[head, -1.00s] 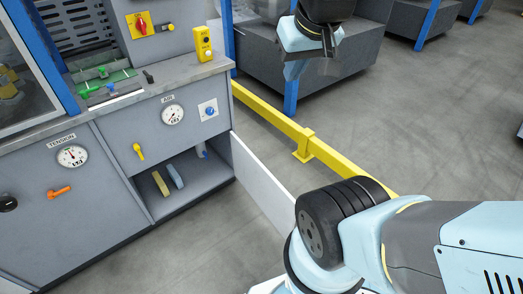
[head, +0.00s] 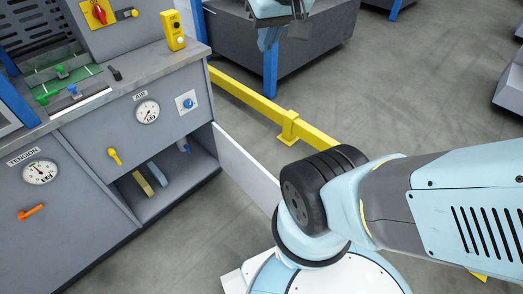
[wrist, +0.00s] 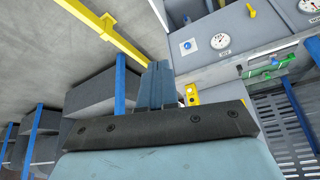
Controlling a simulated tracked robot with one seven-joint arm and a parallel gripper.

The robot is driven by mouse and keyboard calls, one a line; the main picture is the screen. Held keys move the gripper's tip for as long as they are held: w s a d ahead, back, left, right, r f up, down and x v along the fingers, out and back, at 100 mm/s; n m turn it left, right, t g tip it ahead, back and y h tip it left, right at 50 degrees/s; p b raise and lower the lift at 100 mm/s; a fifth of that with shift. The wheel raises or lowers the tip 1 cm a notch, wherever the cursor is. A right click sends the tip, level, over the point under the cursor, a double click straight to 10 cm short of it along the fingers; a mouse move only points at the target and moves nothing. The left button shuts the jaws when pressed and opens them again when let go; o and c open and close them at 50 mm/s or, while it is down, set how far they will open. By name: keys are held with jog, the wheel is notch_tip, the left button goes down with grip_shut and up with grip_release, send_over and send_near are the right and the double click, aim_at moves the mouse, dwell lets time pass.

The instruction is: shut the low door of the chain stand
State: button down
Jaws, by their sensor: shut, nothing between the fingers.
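The low door (head: 246,166) is a pale panel standing wide open at the right side of the open low compartment (head: 185,192) of the grey chain stand (head: 90,148). Its far right end is hidden behind my arm. Inside the compartment stand a tan block and grey-blue pieces. My gripper (head: 268,40) is at the top of the head view, up and beyond the door, apart from it and touching nothing. In the wrist view my gripper (wrist: 157,80) has its fingers together and empty.
A yellow floor rail (head: 245,100) with a post (head: 289,128) runs behind the door. A dark grey machine with a blue leg (head: 270,72) stands beyond it. The stand's front carries an orange handle (head: 31,212) and a yellow handle (head: 115,156). Open floor lies at the right.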

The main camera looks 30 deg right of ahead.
jog(key=w+d+f+m+g+y, duration=0.15)
jog(key=w+d+f+m, duration=0.25)
jog(key=w+f, duration=0.7)
jog(key=w+d+f+m+g+y, duration=0.1)
jog(key=w+d+f+m+g, duration=0.25)
jog(key=w+f, duration=0.7)
jog(key=s+d+f+m+g+y, duration=0.15)
jog(key=d+f, duration=0.25)
jog(key=f, duration=0.8)
jog(key=d+f+m+h, duration=0.1)
jog(key=d+f+m, duration=0.2)
jog(key=f, duration=0.8)
jog(key=s+d+f+m+y, duration=0.1)
jog(key=d+f+m, duration=0.25)
jog(key=f, duration=0.85)
jog(key=s+a+f, duration=0.1)
jog(key=a+f, duration=0.6)
jog(key=f, duration=0.1)
jog(key=shift+s+f+n, duration=0.35)
